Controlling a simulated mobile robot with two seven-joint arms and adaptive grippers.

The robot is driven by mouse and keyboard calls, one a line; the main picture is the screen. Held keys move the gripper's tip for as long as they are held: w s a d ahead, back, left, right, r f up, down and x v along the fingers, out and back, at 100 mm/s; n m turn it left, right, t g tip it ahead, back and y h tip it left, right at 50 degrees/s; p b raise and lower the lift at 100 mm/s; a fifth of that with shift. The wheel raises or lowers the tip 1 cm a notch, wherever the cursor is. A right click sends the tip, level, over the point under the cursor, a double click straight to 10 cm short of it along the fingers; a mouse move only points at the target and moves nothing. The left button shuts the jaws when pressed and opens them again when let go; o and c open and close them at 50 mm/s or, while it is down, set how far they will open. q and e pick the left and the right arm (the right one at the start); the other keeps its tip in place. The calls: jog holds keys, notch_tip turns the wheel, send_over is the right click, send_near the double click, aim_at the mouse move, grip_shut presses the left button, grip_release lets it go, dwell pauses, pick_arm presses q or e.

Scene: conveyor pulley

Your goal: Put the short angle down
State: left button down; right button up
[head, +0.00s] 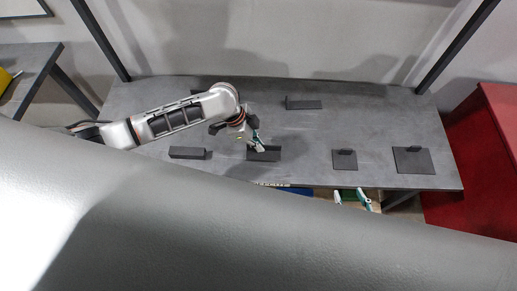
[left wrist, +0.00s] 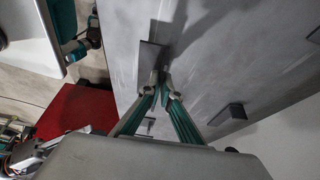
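The short angle (head: 264,155) is a dark grey piece near the middle front of the grey table in the head view. My left gripper (head: 257,145) reaches down to it from above. In the left wrist view the angle (left wrist: 151,55) is at the fingertips, and my left gripper (left wrist: 160,77) has its fingers drawn together on its edge. The angle is at or very close to the tabletop; I cannot tell if it touches. My right gripper (head: 353,199) shows at the table's front edge, fingers apart, with much of its arm hidden.
On the table (head: 225,165) lie a long dark angle (head: 187,153), another dark angle (head: 304,103) at the back, a small plate with an upright (head: 344,164) and a larger one (head: 413,163). A red block-like surface (head: 470,160) stands right of the table.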

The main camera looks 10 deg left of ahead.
pick_arm(q)
jog(key=shift+f, duration=1.5)
pick_arm(e)
jog(key=shift+s+d+f, duration=0.1)
jog(key=shift+s+f, duration=0.1)
jog(key=shift+f, duration=0.55)
pick_arm(q)
jog(key=shift+f, duration=0.1)
jog(key=c, duration=2.3)
grip_release()
pick_arm(e)
jog(key=shift+w+r, duration=0.15)
jog(key=shift+r, duration=0.1)
